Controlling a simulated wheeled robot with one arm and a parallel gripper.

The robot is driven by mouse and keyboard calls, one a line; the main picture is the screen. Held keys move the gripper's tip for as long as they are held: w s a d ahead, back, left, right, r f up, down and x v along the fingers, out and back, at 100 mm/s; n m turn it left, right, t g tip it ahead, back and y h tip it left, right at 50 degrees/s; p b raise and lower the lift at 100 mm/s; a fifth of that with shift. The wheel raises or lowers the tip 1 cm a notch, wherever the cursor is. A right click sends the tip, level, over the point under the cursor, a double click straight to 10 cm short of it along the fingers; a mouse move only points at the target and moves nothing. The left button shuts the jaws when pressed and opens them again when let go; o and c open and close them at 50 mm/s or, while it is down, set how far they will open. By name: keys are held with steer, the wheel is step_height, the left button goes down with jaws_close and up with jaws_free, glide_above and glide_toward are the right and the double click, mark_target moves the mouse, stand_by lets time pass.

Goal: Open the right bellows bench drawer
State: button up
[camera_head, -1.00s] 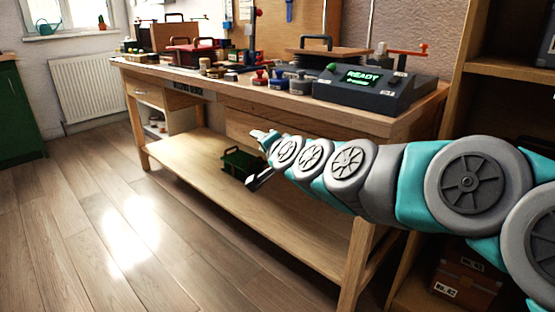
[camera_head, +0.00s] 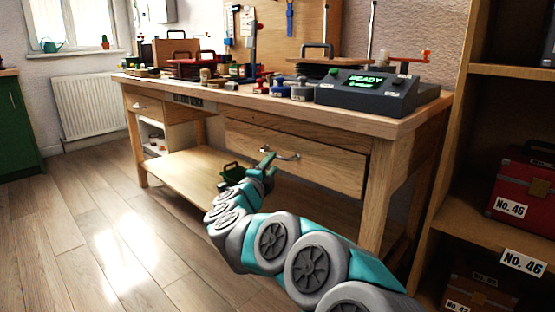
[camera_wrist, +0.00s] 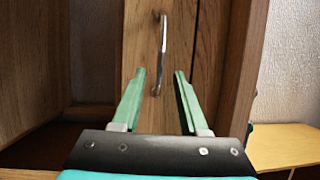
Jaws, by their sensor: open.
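The right bellows bench drawer (camera_head: 300,160) has a wooden front under the right part of the workbench top and looks shut. My gripper (camera_head: 265,163) is in front of the drawer, close to the handle's left end in the head view. In the wrist view the handle (camera_wrist: 161,50) appears as an upright bar ahead of the gap between the two green fingers of my gripper (camera_wrist: 163,75). The fingers are apart and empty. I cannot tell whether they touch the handle.
The workbench (camera_head: 385,122) carries a grey console (camera_head: 365,92) and several tools. A left drawer (camera_head: 145,104) and a lower shelf (camera_head: 180,172) belong to it. A shelf unit with a red case (camera_head: 522,188) stands close on the right. The floor at left is clear.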

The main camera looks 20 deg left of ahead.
mark_target(278, 157)
steer(key=shift+w+r, duration=0.15)
steer(key=shift+w, duration=1.15)
steer(key=shift+w+r, duration=0.1)
steer(key=shift+w, duration=1.2)
jaws_close()
steer(key=shift+f, duration=0.1)
